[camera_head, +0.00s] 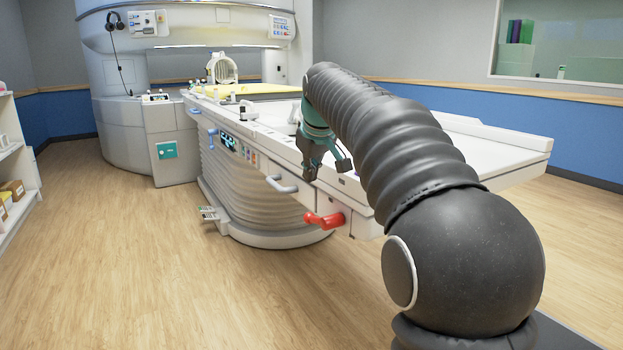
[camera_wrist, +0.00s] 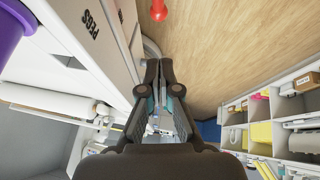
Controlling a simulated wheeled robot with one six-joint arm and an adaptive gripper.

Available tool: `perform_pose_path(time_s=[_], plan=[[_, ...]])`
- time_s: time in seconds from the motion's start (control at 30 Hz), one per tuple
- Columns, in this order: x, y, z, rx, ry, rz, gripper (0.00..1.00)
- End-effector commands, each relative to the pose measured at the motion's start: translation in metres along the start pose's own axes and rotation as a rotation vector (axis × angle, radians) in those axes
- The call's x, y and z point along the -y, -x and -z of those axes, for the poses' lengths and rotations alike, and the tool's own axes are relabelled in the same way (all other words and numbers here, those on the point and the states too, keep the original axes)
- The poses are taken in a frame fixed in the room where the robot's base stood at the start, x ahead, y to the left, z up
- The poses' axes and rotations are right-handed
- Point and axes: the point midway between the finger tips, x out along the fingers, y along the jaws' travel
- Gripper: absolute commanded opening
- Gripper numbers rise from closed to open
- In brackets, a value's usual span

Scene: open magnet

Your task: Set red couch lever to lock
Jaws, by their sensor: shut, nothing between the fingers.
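The red couch lever (camera_head: 325,219) sticks out from the side panel of the white couch (camera_head: 460,150), near its front end. It lies roughly level, with its knob end toward the left. In the wrist view the red lever (camera_wrist: 158,10) shows at the top edge, beyond the fingertips and partly cut off. My gripper (camera_head: 325,178) is beside the couch's side edge, above and apart from the lever. In the wrist view my gripper (camera_wrist: 158,68) has its fingertips together with nothing between them. Any lock marking by the lever is too small to read.
A grey handle (camera_head: 281,185) is on the couch side, left of the lever. A blue lever (camera_head: 212,138) is farther along. The scanner (camera_head: 120,90) stands behind. Shelves (camera_wrist: 275,125) show in the wrist view. The wood floor (camera_head: 200,290) left of the couch is clear.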

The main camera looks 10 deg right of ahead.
Motion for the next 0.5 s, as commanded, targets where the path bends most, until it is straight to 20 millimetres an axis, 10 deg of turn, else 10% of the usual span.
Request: perform_pose_path(time_s=[0.5], plan=[[0.0, -0.089, -0.014, 0.002, -0.002, 0.0, 0.0]])
